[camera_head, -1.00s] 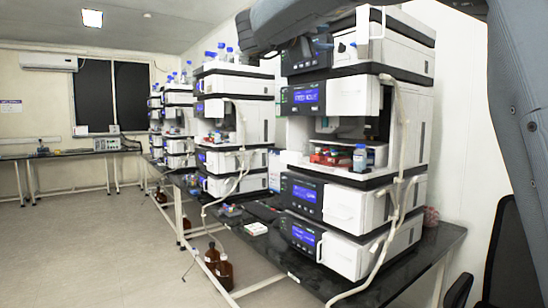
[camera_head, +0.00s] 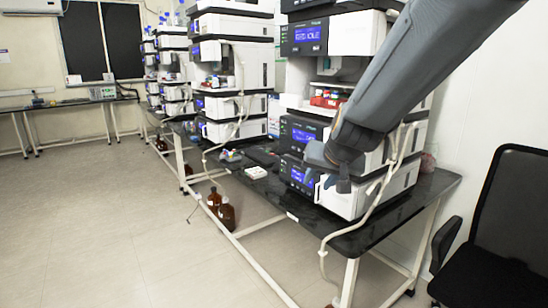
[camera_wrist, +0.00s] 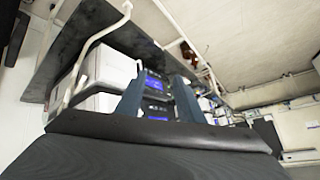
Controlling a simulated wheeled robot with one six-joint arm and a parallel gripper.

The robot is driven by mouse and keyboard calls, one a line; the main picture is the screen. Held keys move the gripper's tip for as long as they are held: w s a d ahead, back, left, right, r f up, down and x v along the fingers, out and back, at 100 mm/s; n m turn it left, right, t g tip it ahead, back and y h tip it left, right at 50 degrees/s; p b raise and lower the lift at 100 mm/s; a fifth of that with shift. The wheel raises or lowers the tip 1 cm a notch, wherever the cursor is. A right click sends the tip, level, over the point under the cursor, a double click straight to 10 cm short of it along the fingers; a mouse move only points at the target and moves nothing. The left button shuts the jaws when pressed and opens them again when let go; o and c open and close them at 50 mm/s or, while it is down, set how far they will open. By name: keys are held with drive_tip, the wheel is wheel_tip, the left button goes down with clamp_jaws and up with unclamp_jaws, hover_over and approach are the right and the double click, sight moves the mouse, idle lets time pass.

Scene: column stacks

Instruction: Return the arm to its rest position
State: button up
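My arm (camera_head: 415,75) comes in from the upper right of the head view and slopes down to the left. My gripper (camera_head: 328,168) is at its lower end, in front of the lower modules of the nearest column stack (camera_head: 350,198). In the wrist view two grey-blue fingers (camera_wrist: 158,92) stand apart. Nothing is held between them; only the stack's modules and a lit blue display (camera_wrist: 155,84) show behind. The gripper is open and empty. The gap between the fingers and the stack is hard to judge.
The stacks stand on a dark bench (camera_head: 395,222) with a pale frame. A pale tube (camera_head: 372,222) hangs down the nearest stack. A black chair (camera_head: 505,225) is at the right. Brown bottles (camera_head: 222,210) stand on the floor under the bench. The floor at left is clear.

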drive_tip(key=s+d+f+g, duration=0.2)
drive_tip(key=s+f, duration=0.3)
drive_tip(key=s, duration=0.4)
drive_tip(key=s+d+f+n+g+h, duration=0.1)
drive_tip(key=s+d+f+g, duration=0.2)
drive_tip(key=s+f, duration=0.2)
drive_tip(key=s+d+f+n+g, duration=0.1)
drive_tip(key=s+f, duration=0.4)
drive_tip(key=s, duration=0.7)
drive_tip(key=shift+s+d+g, duration=0.3)
drive_tip(key=shift+d+g, duration=0.55)
drive_tip(key=shift+g, duration=0.35)
drive_tip(key=shift+c, duration=0.4)
drive_tip(key=shift+a, duration=0.1)
